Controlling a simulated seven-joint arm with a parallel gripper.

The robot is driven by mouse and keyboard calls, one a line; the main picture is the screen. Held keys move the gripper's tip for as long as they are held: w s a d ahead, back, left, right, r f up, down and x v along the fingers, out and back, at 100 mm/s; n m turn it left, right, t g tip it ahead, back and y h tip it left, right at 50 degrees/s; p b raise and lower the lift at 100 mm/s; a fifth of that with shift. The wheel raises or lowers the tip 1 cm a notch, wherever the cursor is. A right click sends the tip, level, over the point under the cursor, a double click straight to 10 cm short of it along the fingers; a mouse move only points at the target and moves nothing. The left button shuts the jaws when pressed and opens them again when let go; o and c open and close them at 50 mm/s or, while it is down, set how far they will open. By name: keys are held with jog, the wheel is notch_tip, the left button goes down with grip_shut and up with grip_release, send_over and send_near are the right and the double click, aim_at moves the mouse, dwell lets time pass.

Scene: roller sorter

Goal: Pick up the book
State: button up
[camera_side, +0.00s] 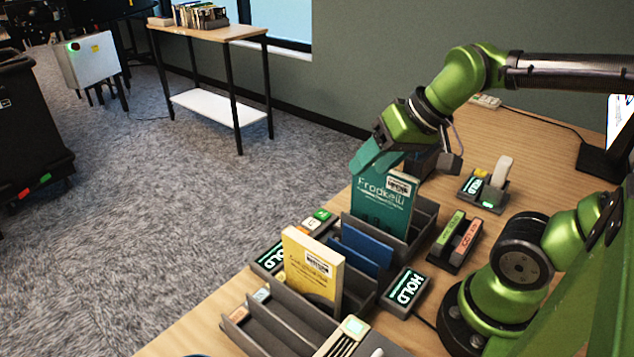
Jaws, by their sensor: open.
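A teal book (383,203) with a white label stands upright in a dark grey sorter (424,218) on the table. A yellow book (309,268) with a white label stands upright nearer the camera, and low blue books (362,249) sit between them. My gripper (383,160) is open and points down at the top edge of the teal book. Its teal finger part overlaps the book's top left in the picture. I cannot tell whether it touches the book, and the far finger is hidden.
Small devices reading HOLD (405,288) flank the sorter. A tape dispenser (488,185) and a tray with green and red blocks (457,240) lie to the right. Empty grey slots (268,324) are at the front.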

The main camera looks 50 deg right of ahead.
aim_at(384, 180)
jog(key=w+d+r+n+g+h, duration=0.2)
jog(key=w+d+r+n+g, duration=0.15)
jog(key=d+r+g, duration=0.45)
jog(key=shift+n+t, duration=0.45)
jog(key=shift+t, duration=0.25)
jog(key=f, duration=1.2)
jog(key=shift+s+d+f, duration=0.2)
jog(key=shift+d+f, duration=0.1)
jog(key=shift+f, duration=0.05)
jog(key=f, duration=0.2)
jog(key=s+f, duration=0.1)
jog(key=f, duration=0.1)
jog(key=shift+a+f, duration=0.1)
jog(key=shift+a, duration=0.05)
jog(key=shift+f, duration=0.5)
grip_shut()
jog(key=shift+r, duration=0.1)
